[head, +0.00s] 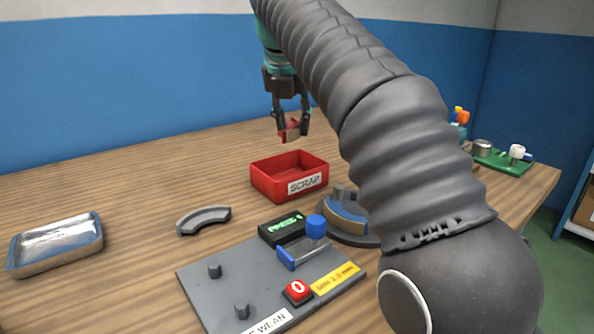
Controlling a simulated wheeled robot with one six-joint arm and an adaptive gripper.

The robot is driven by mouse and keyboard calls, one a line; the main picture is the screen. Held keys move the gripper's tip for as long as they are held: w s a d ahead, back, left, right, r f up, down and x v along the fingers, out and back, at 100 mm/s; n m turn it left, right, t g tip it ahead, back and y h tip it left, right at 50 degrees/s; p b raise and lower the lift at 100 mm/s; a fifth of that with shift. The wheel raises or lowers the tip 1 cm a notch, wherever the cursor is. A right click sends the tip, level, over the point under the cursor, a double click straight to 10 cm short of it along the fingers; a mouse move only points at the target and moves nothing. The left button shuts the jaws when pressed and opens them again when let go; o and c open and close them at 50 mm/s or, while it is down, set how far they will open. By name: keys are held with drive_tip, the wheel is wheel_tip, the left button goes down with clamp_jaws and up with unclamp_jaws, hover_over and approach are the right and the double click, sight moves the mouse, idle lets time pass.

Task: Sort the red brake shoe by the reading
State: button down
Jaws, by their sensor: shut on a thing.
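My gripper (291,128) is shut on the red brake shoe (291,132) and holds it in the air above the far side of the red scrap bin (263,179). The bin is labelled SCRAP, and its inside is only partly visible. A grey gauge plate (215,296) lies in front, with a small dark display (281,229) showing green text that seems to read PRESS, a blue-knobbed slider (316,228), a red button (297,290) marked 0 and a yellow label (336,279) that seems to give a minimum in mm.
A grey curved shoe (204,219) lies left of the bin. A shiny metal tray (57,244) stands at far left. A round fixture (349,217) is partly hidden by my arm. A green board (503,161) with parts lies at the right back. The wooden table is clear at back left.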

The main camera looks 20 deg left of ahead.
sight(296, 139)
drive_tip(key=f, duration=0.3)
drive_tip(key=d+f, duration=0.1)
drive_tip(key=shift+w+f+b, duration=0.25)
drive_tip(key=shift+b, duration=0.15)
drive_tip(key=shift+a+f+b, duration=0.1)
drive_tip(key=shift+f+b, duration=0.4)
drive_tip(key=shift+f, duration=0.1)
drive_tip(key=c, duration=0.7)
unclamp_jaws()
drive_tip(key=shift+s, duration=0.1)
drive_tip(key=shift+v, duration=3.75)
drive_tip(key=shift+a, duration=0.1)
